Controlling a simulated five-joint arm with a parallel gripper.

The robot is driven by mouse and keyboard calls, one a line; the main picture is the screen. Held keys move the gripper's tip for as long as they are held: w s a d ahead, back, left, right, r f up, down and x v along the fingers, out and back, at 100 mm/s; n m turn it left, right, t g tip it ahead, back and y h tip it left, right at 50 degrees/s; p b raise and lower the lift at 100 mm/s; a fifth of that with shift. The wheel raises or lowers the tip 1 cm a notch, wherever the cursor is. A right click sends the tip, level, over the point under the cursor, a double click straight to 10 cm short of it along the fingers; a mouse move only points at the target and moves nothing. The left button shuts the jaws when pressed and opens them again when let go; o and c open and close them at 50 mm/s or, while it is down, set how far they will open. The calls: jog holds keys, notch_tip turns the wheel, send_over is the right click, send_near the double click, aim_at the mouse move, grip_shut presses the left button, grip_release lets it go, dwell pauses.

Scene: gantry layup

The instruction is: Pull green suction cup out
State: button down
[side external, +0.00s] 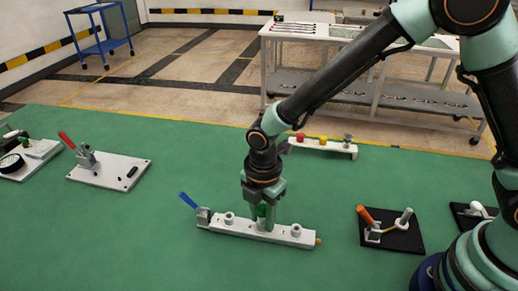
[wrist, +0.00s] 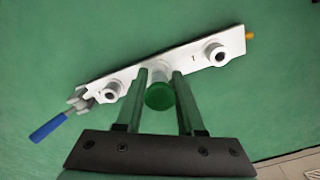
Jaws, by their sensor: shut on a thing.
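The green suction cup (wrist: 159,97) is between the two fingers of my gripper (wrist: 160,74) in the wrist view. My gripper is shut on it. In the side view my gripper (side external: 265,214) points down at the middle of a white bar (side external: 290,238), and only a little green of the cup (side external: 261,210) shows between the fingers. The bar has a round fitting on each side of the cup and a blue lever (side external: 187,200) at its left end. The lever (wrist: 48,129) also shows in the wrist view. The fingers partly hide the cup's base, so I cannot tell whether it is seated.
A white rack (side external: 322,146) with red and yellow knobs stands behind my gripper. A red-handled clamp plate (side external: 110,172) lies to the left, and a black plate (side external: 391,240) with an orange handle to the right. Green mat is clear in front of the bar.

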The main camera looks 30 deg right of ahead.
aim_at(263, 209)
jog(key=shift+r, duration=1.7)
jog(key=shift+r, duration=1.6)
